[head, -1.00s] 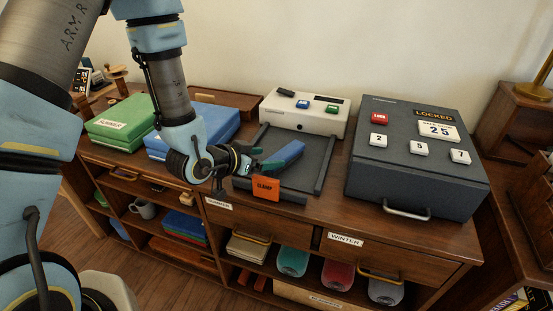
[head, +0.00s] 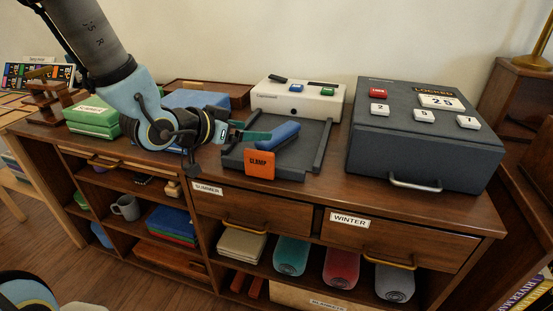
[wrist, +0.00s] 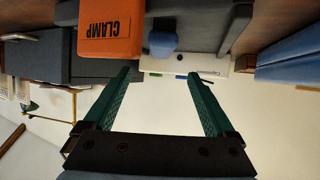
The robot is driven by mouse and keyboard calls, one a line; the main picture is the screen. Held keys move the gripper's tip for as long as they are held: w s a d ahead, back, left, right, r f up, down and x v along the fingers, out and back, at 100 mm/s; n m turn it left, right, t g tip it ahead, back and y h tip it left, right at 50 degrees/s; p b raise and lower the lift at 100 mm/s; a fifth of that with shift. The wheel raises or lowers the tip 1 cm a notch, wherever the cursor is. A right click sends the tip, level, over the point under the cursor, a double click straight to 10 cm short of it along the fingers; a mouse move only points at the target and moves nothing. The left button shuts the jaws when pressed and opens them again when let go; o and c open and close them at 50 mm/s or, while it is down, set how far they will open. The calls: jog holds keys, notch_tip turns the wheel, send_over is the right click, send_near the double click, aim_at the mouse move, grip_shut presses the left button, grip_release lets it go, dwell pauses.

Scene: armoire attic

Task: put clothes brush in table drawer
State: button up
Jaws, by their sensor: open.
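I cannot make out a clothes brush for certain; a small tan item (head: 172,188) on a left shelf is too small to identify. Which drawer is the table drawer is unclear. The sideboard has two shut drawers, labelled SUMMER (head: 250,210) and WINTER (head: 385,240). My gripper (head: 262,136) is over the sideboard top, beside the blue lever (head: 284,132) of a grey frame with an orange CLAMP block (head: 260,164). In the wrist view my gripper (wrist: 160,85) has its teal fingers apart with nothing held between them. The lever (wrist: 163,43) shows beyond the fingertips.
A dark locked case (head: 425,150) stands to the right. A white button box (head: 298,98) is behind the clamp frame. Green (head: 92,120) and blue (head: 195,98) boxes stand to the left. Shelves below hold a mug (head: 126,207) and rolls. A light table (head: 15,105) is at far left.

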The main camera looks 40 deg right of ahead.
aim_at(276, 132)
jog(key=shift+f+b, duration=0.15)
jog(key=shift+b, duration=0.15)
jog(key=x, duration=1)
jog(key=shift+w+d, duration=0.1)
jog(key=shift+d, duration=0.15)
grip_shut()
